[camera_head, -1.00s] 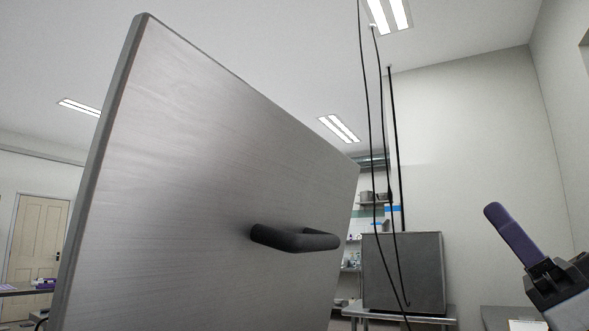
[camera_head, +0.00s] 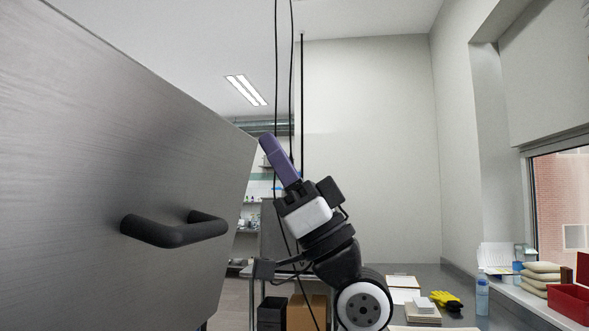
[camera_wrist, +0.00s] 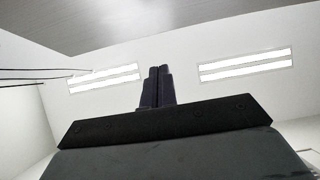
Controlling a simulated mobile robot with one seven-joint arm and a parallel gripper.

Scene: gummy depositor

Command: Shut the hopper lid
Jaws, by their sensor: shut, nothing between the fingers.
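The hopper lid (camera_head: 130,130) is a large brushed-metal panel standing raised at the left of the head view. Its black bar handle (camera_head: 175,231) sticks out from the face towards me. My gripper (camera_head: 265,142) is to the right of the lid, pointing up and a little left, with its purple fingers together and empty. It looks apart from the handle, above and right of it. In the wrist view the closed fingers (camera_wrist: 158,72) point up at the ceiling, and a metal panel edge (camera_wrist: 130,15), likely the lid, crosses the top. The hopper body is not in view.
A grey counter (camera_head: 430,282) at the right holds a clipboard, yellow gloves (camera_head: 446,300) and a blue bottle (camera_head: 482,296). A red bin (camera_head: 570,302) sits on the windowsill. Black cables (camera_head: 277,70) hang behind my gripper. Shelves stand at the back.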

